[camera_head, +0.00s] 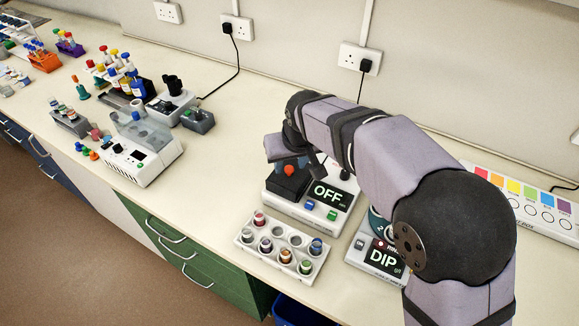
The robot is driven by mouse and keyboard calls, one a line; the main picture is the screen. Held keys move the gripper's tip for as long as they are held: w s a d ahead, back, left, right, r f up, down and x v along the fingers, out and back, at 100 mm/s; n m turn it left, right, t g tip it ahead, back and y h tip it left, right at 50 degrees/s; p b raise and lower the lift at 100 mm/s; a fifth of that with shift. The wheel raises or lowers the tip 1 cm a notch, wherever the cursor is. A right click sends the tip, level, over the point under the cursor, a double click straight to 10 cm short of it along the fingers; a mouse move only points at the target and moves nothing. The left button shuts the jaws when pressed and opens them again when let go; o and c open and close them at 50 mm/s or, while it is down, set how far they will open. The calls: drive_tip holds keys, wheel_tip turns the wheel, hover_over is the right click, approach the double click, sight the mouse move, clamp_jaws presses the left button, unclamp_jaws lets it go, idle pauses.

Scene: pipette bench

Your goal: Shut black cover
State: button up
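A white device (294,208) with a dark display reading "OFF" stands on the bench in the middle. On its left half is a black block-shaped part (284,188), which looks like the black cover, with an orange-red knob (289,170) near it. I cannot tell whether the cover is fully down, because my arm hides the area behind it. My gripper (301,160) is just above and behind the knob. Its fingers are largely hidden, and I cannot tell whether they touch anything or how far apart they are.
A white rack (262,250) with several colour-capped vials sits in front of the device. A unit reading "DIP" (383,260) stands to the right, partly behind my arm. A colour-strip panel (530,205) lies far right. A white machine (140,150) stands left; clear bench lies between.

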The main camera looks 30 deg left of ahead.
drive_tip(key=shift+b+v, duration=0.55)
drive_tip(key=shift+v, duration=1.8)
drive_tip(key=w+d+f+m+h, duration=0.2)
drive_tip(key=d+f+m, duration=0.15)
drive_tip(key=d, duration=1.15)
drive_tip(key=s+d+f+m, duration=0.1)
drive_tip(key=s+d+f, duration=0.1)
drive_tip(key=d, duration=0.4)
drive_tip(key=s+d+f+m+g, duration=0.1)
drive_tip(key=s+d+f, duration=0.1)
drive_tip(key=d, duration=0.4)
drive_tip(key=s+d+f+m+g+h, duration=0.1)
drive_tip(key=s+d+f, duration=0.1)
drive_tip(key=d, duration=0.5)
drive_tip(key=shift+s, duration=0.35)
drive_tip(key=s+d+f, duration=0.1)
drive_tip(key=s+d, duration=0.1)
drive_tip(key=s+d+f+m, duration=0.1)
drive_tip(key=s+d, duration=0.1)
drive_tip(key=s, duration=0.1)
drive_tip(key=s+d+f+m+g, duration=0.1)
drive_tip(key=s+d, duration=0.1)
drive_tip(key=s, duration=0.1)
drive_tip(key=shift+d+f+m, duration=0.15)
drive_tip(key=shift+f+m, duration=0.05)
drive_tip(key=shift+m, duration=0.05)
